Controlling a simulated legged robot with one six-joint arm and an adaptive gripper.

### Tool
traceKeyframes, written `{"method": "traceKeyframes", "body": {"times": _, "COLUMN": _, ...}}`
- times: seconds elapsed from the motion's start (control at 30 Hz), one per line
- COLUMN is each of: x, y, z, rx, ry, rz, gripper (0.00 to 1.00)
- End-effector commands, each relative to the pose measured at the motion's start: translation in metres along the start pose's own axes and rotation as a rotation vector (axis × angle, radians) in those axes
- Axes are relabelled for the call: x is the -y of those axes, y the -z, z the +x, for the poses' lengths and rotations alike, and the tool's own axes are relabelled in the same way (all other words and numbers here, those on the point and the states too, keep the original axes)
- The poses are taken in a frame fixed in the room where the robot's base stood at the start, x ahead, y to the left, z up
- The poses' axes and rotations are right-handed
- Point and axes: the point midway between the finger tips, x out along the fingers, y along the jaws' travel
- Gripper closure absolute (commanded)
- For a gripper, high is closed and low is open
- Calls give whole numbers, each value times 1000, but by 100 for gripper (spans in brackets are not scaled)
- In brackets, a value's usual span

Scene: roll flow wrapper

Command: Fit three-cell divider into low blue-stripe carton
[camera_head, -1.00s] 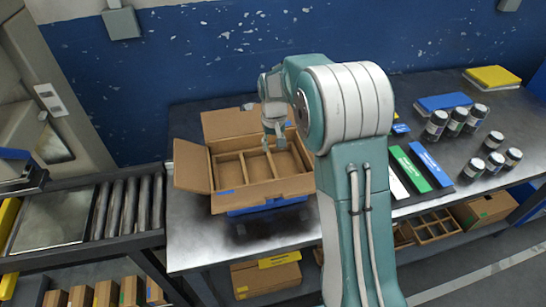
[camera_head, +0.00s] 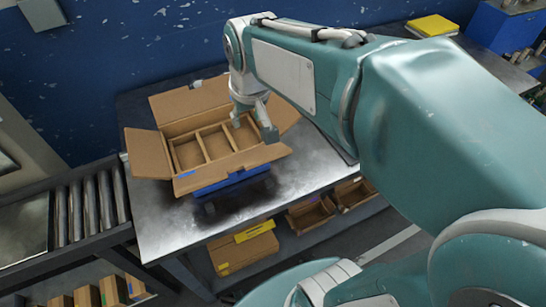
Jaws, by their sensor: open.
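The open brown carton (camera_head: 148,155) stands on the metal table with its flaps folded outward and a small blue mark on its front. The three-cell divider (camera_head: 203,147) sits inside the carton, its cells side by side and looking empty. It appears roughly level within the walls; whether it touches the floor cannot be told. My gripper (camera_head: 253,124) is open, with its fingers spread over the right part of the carton and divider. Nothing shows between the fingers. My gripper hides part of the right cell and the carton's right side.
The carton rests on a blue base (camera_head: 232,181). A roller conveyor (camera_head: 88,207) adjoins the table (camera_head: 160,222) at left. Cartons and open bins (camera_head: 312,213) sit on the shelf below. A yellow item (camera_head: 432,26) lies at the back right. My arm covers much of the right side.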

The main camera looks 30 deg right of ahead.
Motion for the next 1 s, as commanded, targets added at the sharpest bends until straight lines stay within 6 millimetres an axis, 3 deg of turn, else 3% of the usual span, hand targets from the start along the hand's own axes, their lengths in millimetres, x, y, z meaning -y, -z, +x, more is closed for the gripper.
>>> {"method": "traceKeyframes", "body": {"times": 0.2, "x": 1, "y": -63, "z": -27, "rx": -104, "ry": -1, "rz": 0, "gripper": 50}}
{"method": "traceKeyframes", "body": {"times": 0.4, "x": 1, "y": -106, "z": -32, "rx": -174, "ry": -1, "rz": 0, "gripper": 50}}
{"method": "traceKeyframes", "body": {"times": 0.57, "x": 1, "y": -118, "z": -31, "rx": -191, "ry": -1, "rz": 0, "gripper": 50}}
{"method": "traceKeyframes", "body": {"times": 1.0, "x": 1, "y": -118, "z": -31, "rx": -191, "ry": -1, "rz": 0, "gripper": 50}}
